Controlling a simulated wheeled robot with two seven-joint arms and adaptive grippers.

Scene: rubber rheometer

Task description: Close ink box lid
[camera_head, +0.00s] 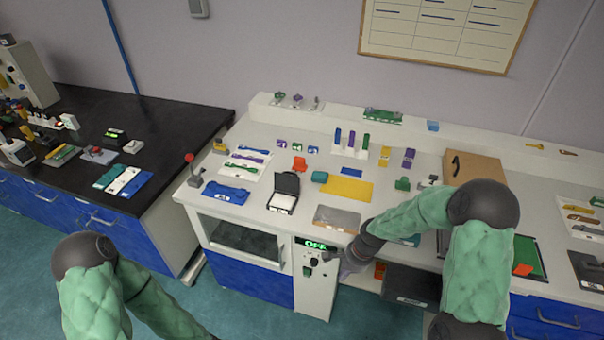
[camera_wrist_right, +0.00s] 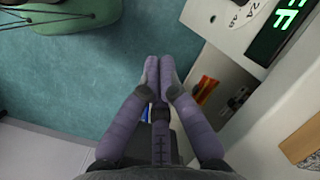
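The ink box (camera_head: 281,201) is a small black case with a white inside, standing on the light workbench left of the middle in the head view. Its black lid (camera_head: 287,182) stands open, raised at the back edge. My right gripper (camera_head: 346,269) is low in front of the bench's front edge, right of the green-lit display and apart from the ink box. In the right wrist view my right gripper's purple fingers (camera_wrist_right: 159,65) are together with nothing visible between them. My left arm shows at lower left, but its gripper is out of frame. The ink box is not in the wrist view.
A yellow mat (camera_head: 347,188) and a grey plate (camera_head: 337,218) lie right of the ink box. A blue item (camera_head: 226,192) lies to its left. The control panel (camera_head: 316,262) and a dark drawer (camera_head: 412,286) are close to my right gripper.

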